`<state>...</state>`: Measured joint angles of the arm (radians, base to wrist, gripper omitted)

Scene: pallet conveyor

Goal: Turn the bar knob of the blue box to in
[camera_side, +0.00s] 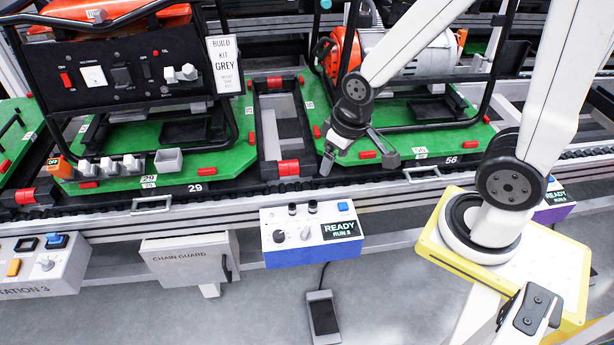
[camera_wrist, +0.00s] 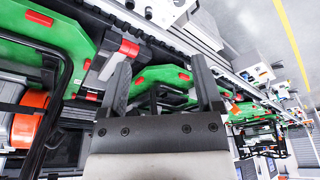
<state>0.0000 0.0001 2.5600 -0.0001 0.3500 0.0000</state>
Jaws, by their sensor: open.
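The blue box (camera_side: 312,232) is fixed to the front of the conveyor in the side view, with a white top panel and blue edges. Its panel has a pale bar knob (camera_side: 306,234), a black round knob (camera_side: 279,236), two small black buttons, a blue button and a display reading READY. The marks around the bar knob are too small to read, so its setting cannot be told. My gripper (camera_side: 358,160) is open and empty, above the green pallet behind the box and apart from it. In the wrist view its two dark fingers (camera_wrist: 164,85) stand wide apart.
Green pallets (camera_side: 215,165) carrying framed machines stand behind the box. A chain guard box (camera_side: 190,260) and a station box (camera_side: 40,267) are to its left. A pedal (camera_side: 322,315) lies on the floor below. Space directly above the blue box looks clear.

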